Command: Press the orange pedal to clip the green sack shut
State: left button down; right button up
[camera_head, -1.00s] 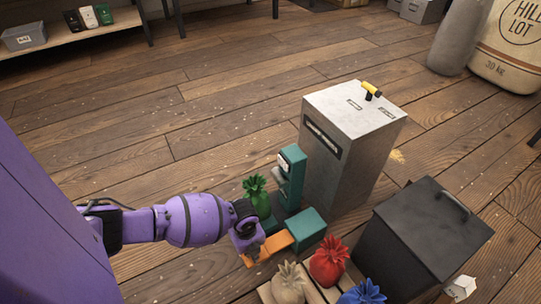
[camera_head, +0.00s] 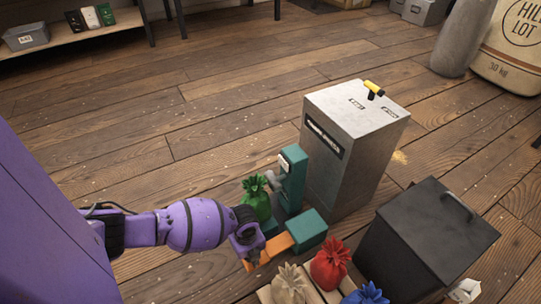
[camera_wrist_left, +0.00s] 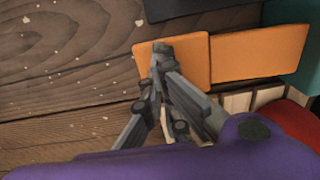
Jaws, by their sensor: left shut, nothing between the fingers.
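The orange pedal (camera_head: 278,243) sticks out low from a teal clipping machine (camera_head: 292,178). In the left wrist view its wide orange end (camera_wrist_left: 190,50) lies under my fingertips. My left gripper (camera_head: 253,262) is shut and empty, pointing down at the pedal's outer end; the fingertips (camera_wrist_left: 159,58) overlap it and seem to touch it. The green sack (camera_head: 257,203) stands upright beside the machine's post, its gathered top near a grey jaw (camera_head: 272,181). Whether a clip sits on its neck is too small to tell. My right gripper is out of view.
A tan sack (camera_head: 290,285), a red sack (camera_head: 329,265) and a blue sack (camera_head: 366,294) stand close in front of the machine. A grey cabinet (camera_head: 350,150) and a dark lidded bin (camera_head: 425,240) stand to the right.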

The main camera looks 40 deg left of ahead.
pick_arm(q)
jog(key=shift+f+b, duration=0.4)
jog(key=shift+f, duration=0.25)
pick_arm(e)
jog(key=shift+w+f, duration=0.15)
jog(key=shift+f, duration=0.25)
pick_arm(q)
jog(key=shift+s+f, duration=0.1)
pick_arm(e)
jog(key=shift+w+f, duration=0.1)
pick_arm(q)
jog(key=shift+f, duration=0.2)
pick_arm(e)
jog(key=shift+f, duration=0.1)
pick_arm(q)
notch_tip(320, 180, up, 3)
jog(key=p, duration=0.3)
jog(key=shift+r, duration=0.15)
notch_tip(320, 180, up, 5)
jog(key=p, duration=0.4)
jog(key=shift+r+p, duration=0.4)
jog(key=shift+r, duration=0.05)
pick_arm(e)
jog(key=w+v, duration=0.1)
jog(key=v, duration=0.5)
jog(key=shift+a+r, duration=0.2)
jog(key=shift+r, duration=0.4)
